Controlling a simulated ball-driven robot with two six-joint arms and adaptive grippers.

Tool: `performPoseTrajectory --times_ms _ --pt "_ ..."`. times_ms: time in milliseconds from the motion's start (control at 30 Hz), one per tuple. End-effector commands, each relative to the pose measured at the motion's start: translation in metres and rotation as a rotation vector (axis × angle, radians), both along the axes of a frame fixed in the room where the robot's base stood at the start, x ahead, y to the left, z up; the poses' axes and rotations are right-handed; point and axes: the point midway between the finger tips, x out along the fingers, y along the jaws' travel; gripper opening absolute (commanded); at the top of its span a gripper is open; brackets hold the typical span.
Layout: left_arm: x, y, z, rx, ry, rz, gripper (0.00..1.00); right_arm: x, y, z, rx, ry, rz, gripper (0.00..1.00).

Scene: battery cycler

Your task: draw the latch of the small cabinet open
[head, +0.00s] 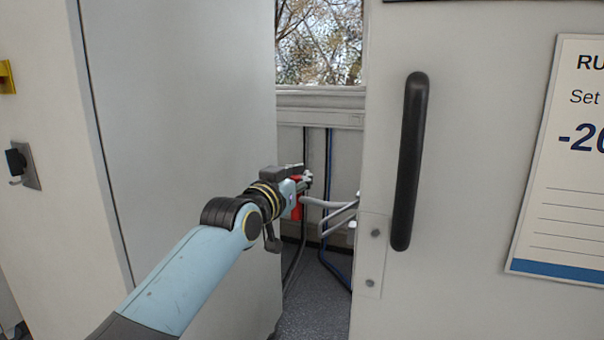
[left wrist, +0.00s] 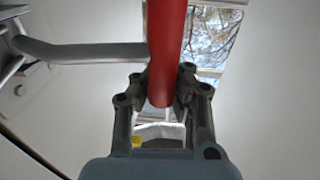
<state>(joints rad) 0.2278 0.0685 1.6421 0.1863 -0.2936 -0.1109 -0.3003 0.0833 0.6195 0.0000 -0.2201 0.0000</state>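The cabinet (head: 470,215) fills the right of the head view, with a long black vertical handle (head: 409,160). A grey metal latch lever (head: 322,204) sticks out to the left from the cabinet's left edge and ends in a red grip (head: 297,206). In the left wrist view the lever (left wrist: 85,53) comes from the left and meets the red grip (left wrist: 165,45). My left gripper (head: 304,181) is at the red grip, and its fingers (left wrist: 163,92) press against both sides of the grip's end. My right gripper is not in view.
A large grey cabinet (head: 185,130) stands to the left, with a narrow gap between it and the right cabinet. Dark and blue cables (head: 328,240) hang in the gap beneath a window (head: 320,40). A printed sign (head: 565,170) is on the right cabinet.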

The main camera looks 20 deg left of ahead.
Motion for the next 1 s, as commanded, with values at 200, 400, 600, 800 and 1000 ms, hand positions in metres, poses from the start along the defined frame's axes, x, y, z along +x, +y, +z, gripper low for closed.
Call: performPoseTrajectory --times_ms 200,400,600,800,1000 --pt "-0.007 -0.001 -0.004 -0.002 0.007 -0.001 0.00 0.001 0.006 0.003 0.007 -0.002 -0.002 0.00" --pt "-0.008 -0.001 -0.006 -0.003 0.010 -0.001 0.00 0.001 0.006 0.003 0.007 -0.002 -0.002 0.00" --pt "-0.008 -0.001 -0.007 -0.003 0.012 -0.001 0.03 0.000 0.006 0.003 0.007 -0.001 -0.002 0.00" --pt "-0.007 -0.001 -0.006 -0.002 0.010 -0.001 0.29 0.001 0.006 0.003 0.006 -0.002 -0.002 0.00" --pt "-0.007 -0.001 -0.004 0.000 0.007 -0.001 0.46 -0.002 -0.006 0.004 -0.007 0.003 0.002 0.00"
